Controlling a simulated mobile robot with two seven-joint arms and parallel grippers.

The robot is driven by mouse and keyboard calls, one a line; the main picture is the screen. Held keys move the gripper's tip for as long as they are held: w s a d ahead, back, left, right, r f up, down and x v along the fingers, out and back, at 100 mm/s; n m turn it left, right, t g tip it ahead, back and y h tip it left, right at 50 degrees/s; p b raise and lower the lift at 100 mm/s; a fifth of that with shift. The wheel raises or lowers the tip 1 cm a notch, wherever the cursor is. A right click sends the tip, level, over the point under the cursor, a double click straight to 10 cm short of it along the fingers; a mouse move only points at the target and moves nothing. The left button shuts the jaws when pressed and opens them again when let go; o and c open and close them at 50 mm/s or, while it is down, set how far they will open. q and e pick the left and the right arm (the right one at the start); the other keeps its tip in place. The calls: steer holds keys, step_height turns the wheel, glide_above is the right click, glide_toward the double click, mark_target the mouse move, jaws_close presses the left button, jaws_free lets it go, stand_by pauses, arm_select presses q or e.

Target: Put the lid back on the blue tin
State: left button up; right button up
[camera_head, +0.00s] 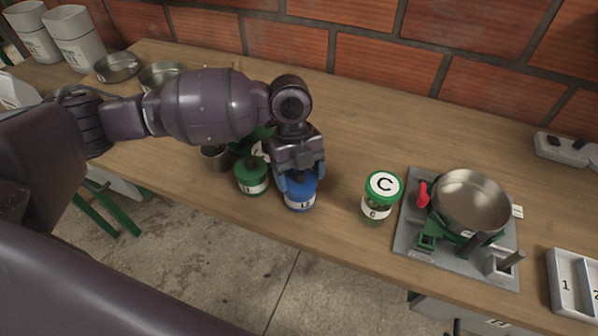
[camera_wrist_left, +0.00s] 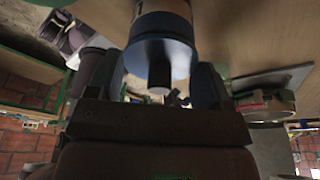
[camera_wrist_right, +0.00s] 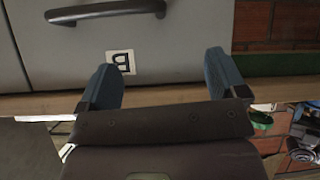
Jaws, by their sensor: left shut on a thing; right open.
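The blue tin (camera_head: 300,202), with a white label, stands upright near the table's front edge. My left gripper (camera_head: 301,180) is directly above it, pointing down, with blue fingers at both sides of its top. In the left wrist view the blue lid (camera_wrist_left: 160,52) with its knob (camera_wrist_left: 159,76) shows between the fingers, lined up with the tin (camera_wrist_left: 165,8). The gripper is shut on the lid; whether the lid is fully seated I cannot tell. My right gripper (camera_wrist_right: 165,85) is open and empty, in front of a grey cabinet; the head view does not show it.
A green tin (camera_head: 252,182) stands close left of the blue tin, beside a grey metal cup (camera_head: 215,158). Farther right are a metal pan (camera_head: 468,202) on a stand and a numbered tray (camera_head: 572,285). The back middle is clear.

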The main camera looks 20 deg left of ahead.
arm_select(q)
steer(key=o, duration=0.9)
arm_select(e)
steer(key=shift+a, duration=0.2)
steer(key=shift+d+r, duration=0.15)
arm_select(q)
steer(key=shift+r+p, duration=2.3)
steer(key=shift+r, duration=1.25)
arm_select(e)
steer(key=shift+t, duration=0.5)
steer(key=shift+w+r, duration=0.3)
steer(key=shift+r, duration=0.85)
steer(key=shift+w+r, duration=0.35)
steer(key=shift+r, duration=0.8)
steer(key=shift+w+r, duration=0.3)
steer(key=shift+r, duration=0.85)
arm_select(q)
jaws_close()
steer(key=shift+f+b, duration=0.75)
steer(key=shift+f, duration=1.4)
arm_select(e)
steer(key=shift+s+f, duration=0.25)
steer(key=shift+f, duration=0.9)
